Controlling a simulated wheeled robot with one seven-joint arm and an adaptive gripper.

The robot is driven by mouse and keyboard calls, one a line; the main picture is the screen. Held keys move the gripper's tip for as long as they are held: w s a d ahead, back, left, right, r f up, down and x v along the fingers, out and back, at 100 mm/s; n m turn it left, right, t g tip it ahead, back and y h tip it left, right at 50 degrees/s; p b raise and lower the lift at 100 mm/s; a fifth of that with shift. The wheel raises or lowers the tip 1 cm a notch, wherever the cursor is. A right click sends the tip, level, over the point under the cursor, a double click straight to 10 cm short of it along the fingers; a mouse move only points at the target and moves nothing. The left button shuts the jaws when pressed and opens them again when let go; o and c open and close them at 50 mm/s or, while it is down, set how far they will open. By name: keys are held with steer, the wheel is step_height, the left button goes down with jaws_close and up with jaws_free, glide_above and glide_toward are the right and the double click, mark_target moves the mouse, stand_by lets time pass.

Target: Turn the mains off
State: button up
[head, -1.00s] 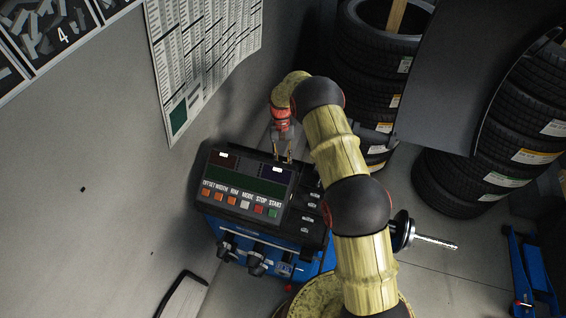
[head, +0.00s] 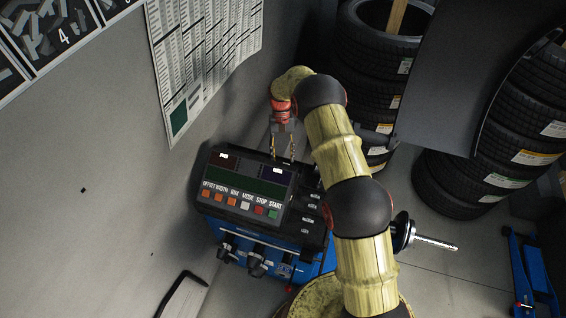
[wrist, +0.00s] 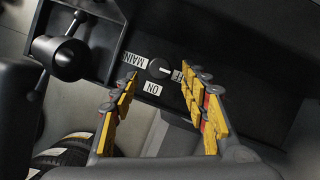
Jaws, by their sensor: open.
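The mains switch is a dark round knob (wrist: 159,68) on the black rear face of the wheel balancer (head: 262,262), seen in the wrist view. A white MAINS label (wrist: 134,60) is beside it, an ON label (wrist: 152,89) is below it, and another label (wrist: 177,76), partly covered by my right finger, is on its other side. My gripper (wrist: 162,78) is open, with its yellow-padded fingers on either side of the knob in the picture. I cannot tell whether they touch it. In the head view my gripper (head: 282,155) is behind the control panel, where the switch is hidden.
The control panel (head: 245,190) has a row of coloured buttons. The wall with a paper chart (head: 205,55) is close on the left. Tyre stacks (head: 455,180) and a dark hood (head: 455,75) stand to the right. A black knobbed lever (wrist: 68,55) is near the switch.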

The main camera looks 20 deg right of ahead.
steer(key=v, duration=0.8)
steer(key=shift+r, duration=0.3)
steer(key=shift+w, duration=0.1)
steer(key=s+r+t+b, duration=0.1)
steer(key=s+r+t, duration=0.1)
steer(key=s+r, duration=0.45)
steer(key=s+r+n+t+b, duration=0.15)
steer(key=s+r, duration=0.25)
steer(key=r, duration=0.6)
steer(key=s+r+m+t+b, duration=0.1)
steer(key=s+r+t, duration=0.1)
steer(key=s+r, duration=0.45)
steer(key=s+n+t+b, duration=0.1)
steer(key=s+t+b, duration=0.2)
steer(key=s, duration=2)
steer(key=shift+s+a+t+h+b, duration=0.3)
steer(key=shift+t+h+b, duration=0.1)
steer(key=shift+t, duration=0.35)
steer(key=shift+w+n, duration=0.1)
steer(key=shift+n, duration=0.15)
